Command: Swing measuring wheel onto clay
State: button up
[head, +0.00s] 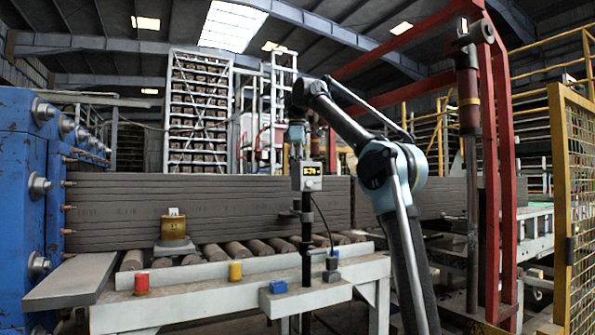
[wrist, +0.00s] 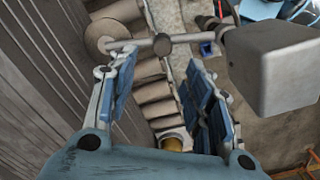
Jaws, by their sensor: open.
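The clay (head: 205,205) is a long grey-brown ribbed block on rollers; its ribbed side (wrist: 45,70) fills the left of the wrist view. The measuring wheel (wrist: 98,36) is a tan disc at the end of a thin metal rod with a dark round knob (wrist: 162,44). The rod runs right to a grey box (wrist: 275,70). This box, with a lit display (head: 309,176), stands on a dark post in the head view. My gripper (wrist: 163,65) is open, its blue-padded fingers on either side of the knob. I cannot tell whether the wheel touches the clay.
Rollers (head: 213,253) run beside the clay, with a brass-coloured cylinder (head: 173,228) near them. A blue machine (head: 25,190) stands left, a red frame (head: 492,170) right.

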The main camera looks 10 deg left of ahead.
jog(key=shift+r, duration=0.6)
jog(key=d+f+m+t, duration=0.2)
jog(key=d+f+m, duration=0.5)
jog(key=d+f, duration=0.5)
jog(key=s+d+f+m+t, duration=0.2)
jog(key=s+d+f+m, duration=0.15)
jog(key=d+f, duration=0.35)
jog(key=s+d+f+m+t, duration=0.1)
jog(key=s+d+f+m, duration=0.3)
jog(key=f, duration=0.5)
jog(key=s+d+f+m+t, duration=0.15)
jog(key=s+d+f, duration=0.3)
jog(key=f, duration=0.45)
jog(key=s+d+f+m+t, duration=0.1)
jog(key=s+d+f+m, duration=0.15)
jog(key=s+f, duration=0.45)
jog(key=s+f+g, duration=0.5)
jog(key=s+f, duration=0.7)
jog(key=s, duration=0.1)
jog(key=shift+s+d+f, duration=0.25)
jog(key=shift+d+f, duration=0.05)
